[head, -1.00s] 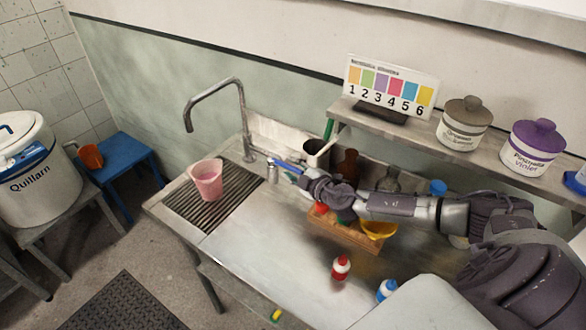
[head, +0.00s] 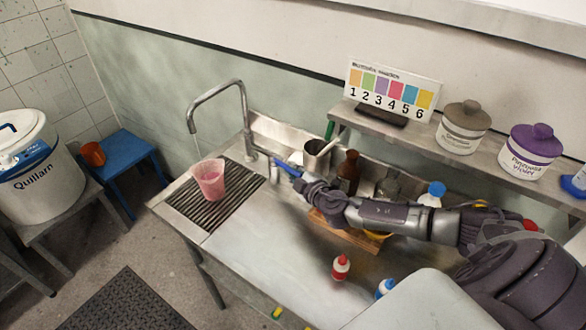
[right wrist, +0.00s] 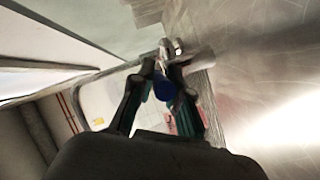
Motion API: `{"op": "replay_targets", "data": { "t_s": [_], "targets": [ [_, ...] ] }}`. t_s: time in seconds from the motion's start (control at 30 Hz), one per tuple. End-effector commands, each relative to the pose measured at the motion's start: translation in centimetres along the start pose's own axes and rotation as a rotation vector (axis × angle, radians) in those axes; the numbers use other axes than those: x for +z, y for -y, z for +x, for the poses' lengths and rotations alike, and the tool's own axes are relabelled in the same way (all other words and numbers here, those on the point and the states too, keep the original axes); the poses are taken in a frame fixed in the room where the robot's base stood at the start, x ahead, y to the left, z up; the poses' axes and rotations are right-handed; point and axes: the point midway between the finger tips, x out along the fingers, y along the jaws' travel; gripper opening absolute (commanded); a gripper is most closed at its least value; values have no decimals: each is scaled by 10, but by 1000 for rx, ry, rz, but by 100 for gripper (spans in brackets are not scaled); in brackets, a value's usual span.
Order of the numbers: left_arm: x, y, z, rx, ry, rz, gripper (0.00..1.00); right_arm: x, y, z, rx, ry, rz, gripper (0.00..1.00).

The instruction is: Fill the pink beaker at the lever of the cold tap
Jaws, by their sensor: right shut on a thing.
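The pink beaker (head: 211,182) stands upright on the dark slatted drainer at the sink's left end, near the tap's spout. The tap (head: 243,120) has a tall bent grey pipe, and its blue lever (head: 284,167) reaches right from the base. My right gripper (head: 297,176) is at this lever. In the right wrist view, its fingertips (right wrist: 162,78) close around the blue lever (right wrist: 163,90). My left gripper is not in view.
A wooden tray (head: 345,236) lies partly under my right arm. A brown bottle (head: 348,172) and a steel pot (head: 316,158) stand behind it. The steel counter (head: 255,255) is clear at front left.

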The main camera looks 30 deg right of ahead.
Motion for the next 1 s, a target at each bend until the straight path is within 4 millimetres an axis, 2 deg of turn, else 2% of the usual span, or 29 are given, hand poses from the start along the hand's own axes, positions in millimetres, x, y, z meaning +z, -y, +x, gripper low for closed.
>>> {"op": "replay_targets", "data": {
  "t_s": [0.03, 0.07, 0.2, 0.57, 0.67, 1.0],
  "targets": [
    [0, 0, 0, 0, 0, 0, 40, 0, 0, 0, 0, -1, -1, 0],
    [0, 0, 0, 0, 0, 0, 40, 0, 0, 0, 0, -1, -1, 18],
    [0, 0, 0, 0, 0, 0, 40, 0, 0, 0, 0, -1, -1, 41],
    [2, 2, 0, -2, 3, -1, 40, 1, 0, -4, 0, 0, -1, 41],
    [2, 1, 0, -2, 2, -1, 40, 1, 1, -15, -2, 0, -1, 41],
    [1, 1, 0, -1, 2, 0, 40, 1, 2, -86, -5, 0, -3, 41]
  ]
}}
